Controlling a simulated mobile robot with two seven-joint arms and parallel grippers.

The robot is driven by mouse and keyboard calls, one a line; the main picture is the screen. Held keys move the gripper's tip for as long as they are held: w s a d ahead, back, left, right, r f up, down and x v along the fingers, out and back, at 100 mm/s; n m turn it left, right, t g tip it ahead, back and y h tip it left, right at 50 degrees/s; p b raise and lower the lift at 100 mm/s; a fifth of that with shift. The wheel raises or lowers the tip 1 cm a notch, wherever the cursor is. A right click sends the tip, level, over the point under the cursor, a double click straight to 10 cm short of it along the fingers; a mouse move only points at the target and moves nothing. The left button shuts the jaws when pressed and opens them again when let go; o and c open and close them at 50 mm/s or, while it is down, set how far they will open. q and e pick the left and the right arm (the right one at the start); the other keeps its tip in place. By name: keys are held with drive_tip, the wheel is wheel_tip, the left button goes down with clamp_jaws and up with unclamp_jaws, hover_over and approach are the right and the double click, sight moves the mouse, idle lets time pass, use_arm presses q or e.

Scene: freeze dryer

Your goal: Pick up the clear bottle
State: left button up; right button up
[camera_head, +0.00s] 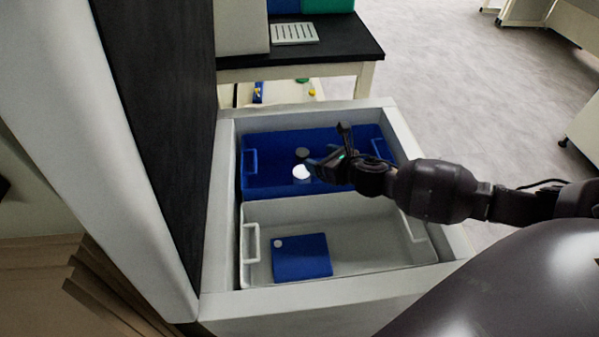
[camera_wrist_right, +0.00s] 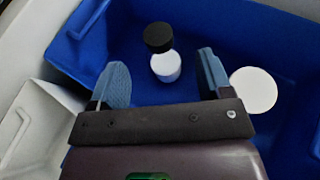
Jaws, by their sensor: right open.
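In the right wrist view a black round cap (camera_wrist_right: 158,37) and a small white cylinder (camera_wrist_right: 166,66) line up between and beyond my right fingertips. They may be the cap and contents of one clear bottle; no clear walls can be made out. A larger white disc (camera_wrist_right: 253,90) lies just right of the right finger. In the head view a dark cap (camera_head: 302,152) and a white round top (camera_head: 302,173) show in the blue bin (camera_head: 270,143). My right gripper (camera_head: 328,148) is open and empty over that bin, right beside them. My left gripper is out of view.
A grey bin (camera_head: 350,220) with a blue block (camera_head: 302,258) in it sits in front of the blue bin. Both are inside a pale raised frame (camera_head: 225,200). A dark-topped table (camera_head: 345,45) stands behind. A tall dark panel (camera_head: 165,120) rises at left.

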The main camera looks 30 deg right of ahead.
sight(302, 152)
drive_tip(key=shift+b+x, duration=0.4)
drive_tip(key=shift+x, duration=1.2)
drive_tip(key=b+x, duration=0.1)
drive_tip(key=x, duration=0.1)
drive_tip(key=b+x, duration=0.1)
drive_tip(key=x, duration=0.1)
drive_tip(key=shift+w+a+f, duration=0.1)
drive_tip(key=shift+a+f, duration=0.1)
drive_tip(key=shift+f, duration=0.2)
drive_tip(key=shift+w+r, duration=0.15)
drive_tip(key=shift+w, duration=0.25)
drive_tip(key=shift+c, duration=0.4)
clamp_jaws()
